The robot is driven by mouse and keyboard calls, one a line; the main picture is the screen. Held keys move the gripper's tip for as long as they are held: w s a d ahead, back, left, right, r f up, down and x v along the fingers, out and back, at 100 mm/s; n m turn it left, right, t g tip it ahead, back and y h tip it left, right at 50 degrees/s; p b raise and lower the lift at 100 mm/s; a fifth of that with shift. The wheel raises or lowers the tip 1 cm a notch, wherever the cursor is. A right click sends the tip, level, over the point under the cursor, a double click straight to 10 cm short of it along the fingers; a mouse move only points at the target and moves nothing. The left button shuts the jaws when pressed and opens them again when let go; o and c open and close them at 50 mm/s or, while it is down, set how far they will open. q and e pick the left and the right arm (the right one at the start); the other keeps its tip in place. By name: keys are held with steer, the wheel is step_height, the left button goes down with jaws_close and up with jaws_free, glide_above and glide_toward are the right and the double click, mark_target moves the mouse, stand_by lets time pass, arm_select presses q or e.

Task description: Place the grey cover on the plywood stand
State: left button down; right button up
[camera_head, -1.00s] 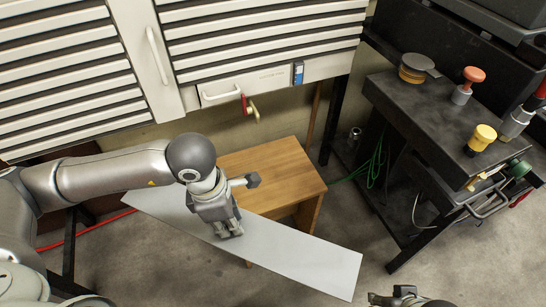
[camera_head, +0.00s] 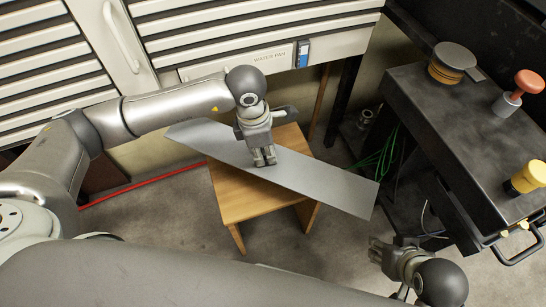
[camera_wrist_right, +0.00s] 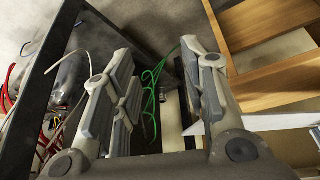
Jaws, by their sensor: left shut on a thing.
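The grey cover (camera_head: 318,181) is a long flat panel in the head view, running from upper left to lower right across the top of the plywood stand (camera_head: 240,198). Both its ends stick out past the stand. I cannot tell whether it touches the stand top. My left gripper (camera_head: 265,160) is shut on the cover near its middle and hides part of it. My right gripper (camera_head: 376,248) is empty, in front of the cover's right end. In the right wrist view its fingers (camera_wrist_right: 160,72) are apart, with the wooden stand (camera_wrist_right: 270,55) to their right.
A dark bench (camera_head: 450,130) with a round grey-topped piece (camera_head: 453,60), a red knob (camera_head: 528,82) and a yellow knob (camera_head: 527,178) stands at the right. Green cable (camera_head: 378,158) hangs beside it. A louvred cabinet (camera_head: 240,35) is behind. A red hose (camera_head: 140,187) lies on the floor.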

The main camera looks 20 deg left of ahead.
mark_target(376, 186)
arm_select(q)
steer(key=w+f, duration=0.1)
steer(key=f, duration=0.1)
steer(key=w+d+f, duration=0.1)
steer(key=shift+w+f+b, duration=0.35)
steer(key=shift+f+b, duration=0.05)
steer(key=shift+w+f, duration=0.25)
steer(key=f, duration=0.1)
steer(key=f+b, duration=0.1)
steer(key=f, duration=0.1)
steer(key=shift+w+d+f, duration=0.15)
steer(key=shift+w+f, duration=0.05)
steer(key=shift+f, duration=0.05)
arm_select(e)
steer(key=w+a+r+t, duration=0.1)
steer(key=w+t, duration=0.1)
steer(key=w, duration=0.1)
steer(key=w+a+r+t+y, duration=0.1)
steer(key=w+r, duration=0.1)
steer(key=w, duration=0.1)
steer(key=w+a+r+t, duration=0.1)
steer(key=w+r+t, duration=0.1)
steer(key=w, duration=0.1)
steer(key=shift+w+a+t, duration=0.1)
steer(key=shift+t, duration=0.2)
steer(key=shift+r, duration=0.1)
steer(key=shift+w, duration=0.1)
